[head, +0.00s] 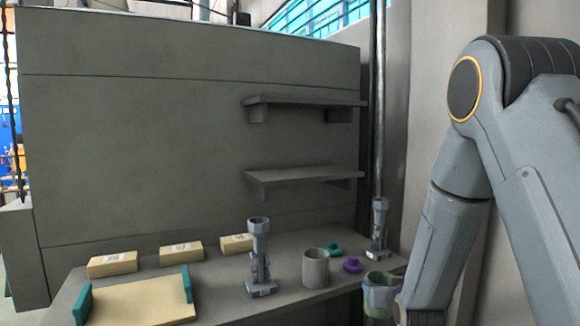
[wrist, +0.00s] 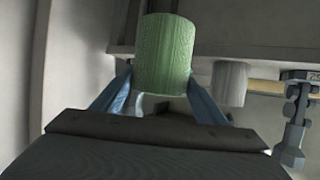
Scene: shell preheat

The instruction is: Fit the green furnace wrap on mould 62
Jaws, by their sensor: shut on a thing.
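The green furnace wrap (wrist: 166,50) is a ribbed cylinder held between the two blue fingers of my gripper (wrist: 160,84). In the head view the wrap (head: 377,299) is at the lower right, beside the table's right front edge, partly hidden by my gripper (head: 383,288). One grey mould (head: 259,258) stands upright near the middle of the table, with a small label at its foot. A second grey mould (head: 380,228) stands upright at the back right. I cannot read either number. The wrap is apart from both moulds.
A grey cylinder (head: 315,269) stands right of the middle mould. A teal piece (head: 333,248) and a purple piece (head: 352,265) lie near it. Tan boxes (head: 181,251) and a tan tray (head: 140,303) with teal ends are on the left. Two shelves (head: 305,177) overhang the back.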

